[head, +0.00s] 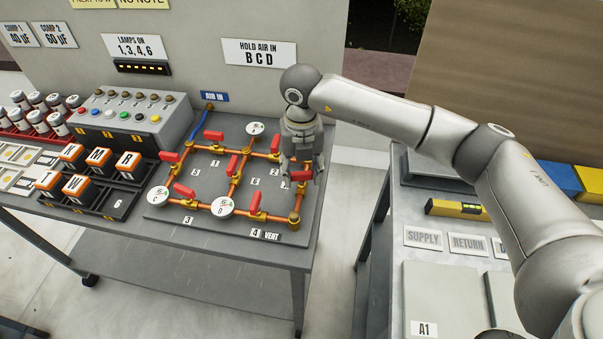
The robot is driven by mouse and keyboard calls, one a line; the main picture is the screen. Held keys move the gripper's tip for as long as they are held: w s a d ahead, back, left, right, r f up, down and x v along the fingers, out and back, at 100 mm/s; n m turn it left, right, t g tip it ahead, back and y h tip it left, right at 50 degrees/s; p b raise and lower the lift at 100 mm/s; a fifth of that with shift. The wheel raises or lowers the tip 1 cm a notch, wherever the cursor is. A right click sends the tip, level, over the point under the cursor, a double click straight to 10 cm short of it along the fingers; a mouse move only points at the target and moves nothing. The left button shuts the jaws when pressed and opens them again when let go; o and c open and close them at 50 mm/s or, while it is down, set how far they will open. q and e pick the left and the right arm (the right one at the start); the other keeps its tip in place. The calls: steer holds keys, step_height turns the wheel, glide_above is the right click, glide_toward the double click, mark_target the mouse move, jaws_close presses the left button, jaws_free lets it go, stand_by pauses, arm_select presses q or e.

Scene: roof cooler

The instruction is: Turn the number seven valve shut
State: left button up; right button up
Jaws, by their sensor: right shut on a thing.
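A grey panel (160,213) on the left table carries orange pipes with several red-handled valves and small number labels. My right gripper (302,180) reaches down from above onto the panel's right-hand pipe. It is shut on the red valve handle (300,175) there; the fingers hide part of the handle and pipe. The label (286,184) beside it is too small to read surely, so I cannot confirm the number seven. Other red handles show at the upper middle (214,135), lower left (184,191) and lower right (255,203). My left gripper is out of view.
White round gauges (221,207) stand among the pipes. Left of the panel are lettered orange-and-white blocks (75,186) and a grey lamp box (128,122). A gap separates this table from the right table.

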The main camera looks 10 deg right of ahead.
mark_target(301, 173)
steer(key=shift+m+b, duration=0.4)
steer(key=shift+m, duration=0.9)
steer(key=o, duration=1)
step_height(301, 173, up, 12)
steer(key=shift+r, duration=0.1)
steer(key=shift+a, duration=0.1)
